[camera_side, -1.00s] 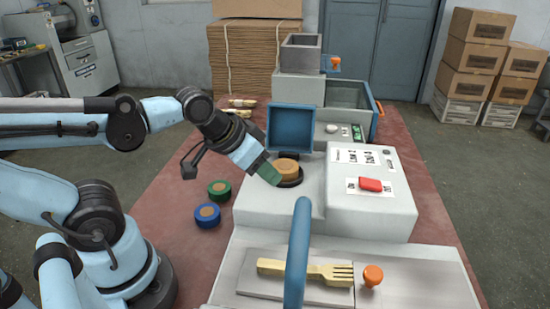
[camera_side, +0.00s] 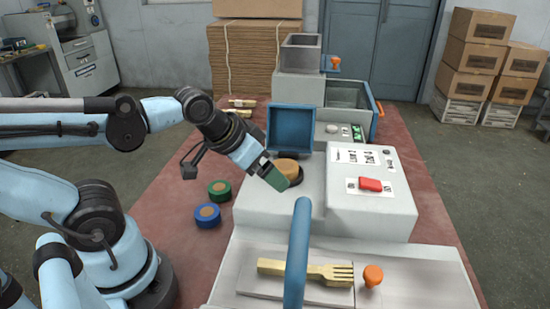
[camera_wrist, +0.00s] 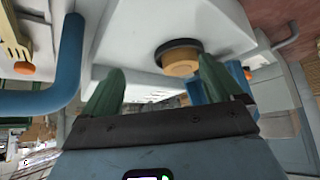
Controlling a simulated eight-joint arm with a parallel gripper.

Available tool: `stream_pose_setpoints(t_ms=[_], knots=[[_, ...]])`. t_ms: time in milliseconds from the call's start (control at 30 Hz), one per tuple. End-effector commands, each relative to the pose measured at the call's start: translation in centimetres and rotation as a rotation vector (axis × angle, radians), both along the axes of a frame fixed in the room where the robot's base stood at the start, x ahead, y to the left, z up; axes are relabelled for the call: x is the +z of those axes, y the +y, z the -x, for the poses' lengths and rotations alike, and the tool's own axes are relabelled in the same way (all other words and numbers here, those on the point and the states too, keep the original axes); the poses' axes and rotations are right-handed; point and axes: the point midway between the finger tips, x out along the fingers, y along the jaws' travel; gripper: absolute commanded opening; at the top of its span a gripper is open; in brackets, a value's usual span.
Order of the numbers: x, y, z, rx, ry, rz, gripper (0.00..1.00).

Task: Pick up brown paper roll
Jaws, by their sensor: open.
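The brown paper roll (camera_side: 288,170) sits upright on a dark round seat on top of the pale grey machine block. It also shows in the wrist view (camera_wrist: 181,64), on its dark ring, ahead of my fingers. My gripper (camera_side: 275,181) is at the roll's near left side in the side view, and its green finger covers part of the roll and seat. In the wrist view my gripper (camera_wrist: 158,80) has its two green fingers wide apart, with nothing between them. The roll appears closer to the right finger there. I cannot tell whether a finger touches it.
A blue open box (camera_side: 291,127) stands just behind the roll. A red button (camera_side: 370,184) is on the panel to the right. A blue curved handle (camera_side: 298,250) rises in front. A green roll (camera_side: 219,189) and a blue roll (camera_side: 207,214) lie on the red table. A wooden fork (camera_side: 305,270) lies in front.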

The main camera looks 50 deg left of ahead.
Motion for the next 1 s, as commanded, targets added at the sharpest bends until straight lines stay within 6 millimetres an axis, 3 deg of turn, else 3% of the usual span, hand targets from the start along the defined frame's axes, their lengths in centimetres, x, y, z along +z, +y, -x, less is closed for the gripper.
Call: stream_pose_setpoints(t_ms=[267, 667, 1000], knots=[[0.4, 0.0, 0.0, 0.0, 0.0, 0.0, 0.93], [5.2, 0.0, 0.0, 0.0, 0.0, 0.0, 0.93], [3.1, 1.9, -0.1, -0.065, 0.119, 0.079, 0.93]])
